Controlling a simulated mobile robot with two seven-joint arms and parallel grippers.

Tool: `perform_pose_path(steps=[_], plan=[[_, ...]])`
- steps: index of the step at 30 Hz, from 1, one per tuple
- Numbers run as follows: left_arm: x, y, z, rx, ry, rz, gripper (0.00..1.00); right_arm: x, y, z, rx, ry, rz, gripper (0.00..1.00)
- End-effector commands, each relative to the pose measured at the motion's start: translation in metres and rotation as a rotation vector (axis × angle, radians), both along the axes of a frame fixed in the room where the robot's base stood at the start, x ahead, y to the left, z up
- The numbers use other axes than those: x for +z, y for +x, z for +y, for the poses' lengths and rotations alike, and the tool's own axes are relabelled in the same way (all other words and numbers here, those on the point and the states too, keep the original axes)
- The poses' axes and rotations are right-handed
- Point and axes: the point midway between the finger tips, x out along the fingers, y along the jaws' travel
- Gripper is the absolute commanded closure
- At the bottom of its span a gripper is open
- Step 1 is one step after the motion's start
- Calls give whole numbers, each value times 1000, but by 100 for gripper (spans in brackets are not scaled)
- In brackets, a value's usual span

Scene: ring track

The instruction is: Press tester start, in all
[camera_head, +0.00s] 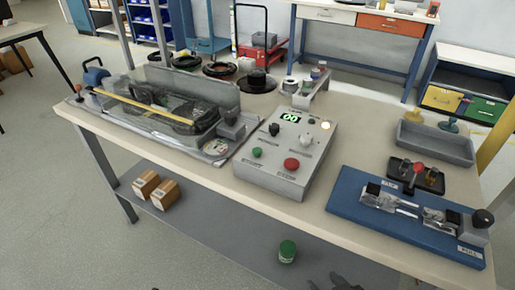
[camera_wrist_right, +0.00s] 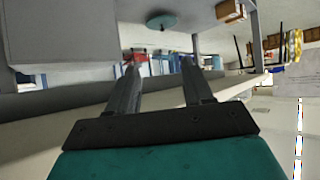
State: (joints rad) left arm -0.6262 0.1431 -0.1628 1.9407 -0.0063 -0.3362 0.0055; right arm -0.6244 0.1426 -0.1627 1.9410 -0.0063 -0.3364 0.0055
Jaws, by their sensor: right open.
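The tester (camera_head: 272,180) is a grey sloped box near the middle of the bench in the head view. A green button (camera_head: 257,152) sits at its front left and a red button (camera_head: 291,164) to the right of that. A lit green display (camera_head: 291,117), a small pale lamp (camera_head: 325,126) and dark knobs are higher on its face. My right gripper (camera_head: 338,282) shows as a dark shape at the bottom edge, in front of and below the bench top, apart from the tester. In the wrist view its two fingers (camera_wrist_right: 160,82) are spread with nothing between them. My left gripper is not in view.
A clear-covered fixture (camera_head: 170,105) stands left of the tester. A blue board with clamps (camera_head: 340,200) and a grey tray (camera_head: 435,145) are at right. The bench top's front edge (camera_head: 200,178) lies between gripper and tester. Boxes (camera_head: 165,195) and a green-lidded jar (camera_head: 287,250) stand on the lower shelf.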

Motion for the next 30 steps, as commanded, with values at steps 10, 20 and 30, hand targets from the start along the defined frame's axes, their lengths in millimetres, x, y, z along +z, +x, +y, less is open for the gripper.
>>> perform_pose_path(steps=[10,20,30], plan=[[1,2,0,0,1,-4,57,0,0,0,0,0,0,83],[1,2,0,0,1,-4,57,0,0,0,0,0,0,100],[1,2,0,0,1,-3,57,0,0,0,0,0,0,100]])
